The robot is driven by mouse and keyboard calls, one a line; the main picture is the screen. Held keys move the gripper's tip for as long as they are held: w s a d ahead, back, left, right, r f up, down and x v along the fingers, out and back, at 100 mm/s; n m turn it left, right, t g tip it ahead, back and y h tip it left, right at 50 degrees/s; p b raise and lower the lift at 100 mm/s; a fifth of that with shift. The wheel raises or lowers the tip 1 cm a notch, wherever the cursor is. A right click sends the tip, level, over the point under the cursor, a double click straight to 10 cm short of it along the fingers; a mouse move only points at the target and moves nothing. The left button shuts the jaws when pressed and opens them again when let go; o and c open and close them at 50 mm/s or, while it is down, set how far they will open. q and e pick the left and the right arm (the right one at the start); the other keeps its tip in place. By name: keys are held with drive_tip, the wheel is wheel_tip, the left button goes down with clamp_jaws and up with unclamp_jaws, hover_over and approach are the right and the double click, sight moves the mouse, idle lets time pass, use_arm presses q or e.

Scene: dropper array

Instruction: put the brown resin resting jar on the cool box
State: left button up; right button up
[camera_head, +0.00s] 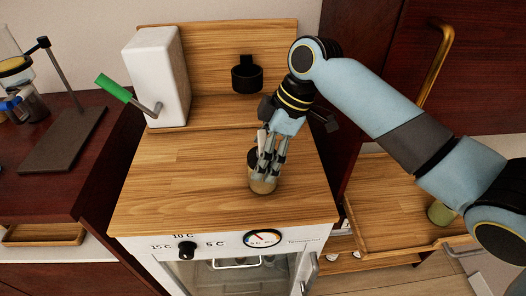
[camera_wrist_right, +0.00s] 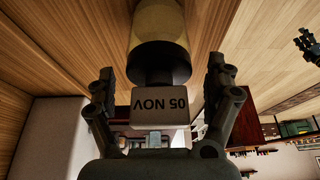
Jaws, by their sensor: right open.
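The jar (camera_head: 263,186), with a tan-brown lower part and a dark band, stands on the wooden top of the cool box (camera_head: 180,185), near its right side. In the right wrist view the jar (camera_wrist_right: 160,62) shows a dark band and a white part marked "05 NOV". My right gripper (camera_head: 266,172) reaches down over the jar and partly hides it. It is open, with its fingers on either side of the white part, not closed on it. A small dark claw shape (camera_wrist_right: 308,45) at the right wrist view's edge looks like my left gripper; its jaws are unclear.
A white box with a green-handled crank (camera_head: 160,75) stands at the back left of the top. A black cup holder (camera_head: 247,77) is on the backboard. An olive-green jar (camera_head: 440,212) stands at right on a lower wooden tray (camera_head: 385,215). The top's front left is clear.

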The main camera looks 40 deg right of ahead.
drive_tip(key=v, duration=1.2)
drive_tip(key=shift+b, duration=0.3)
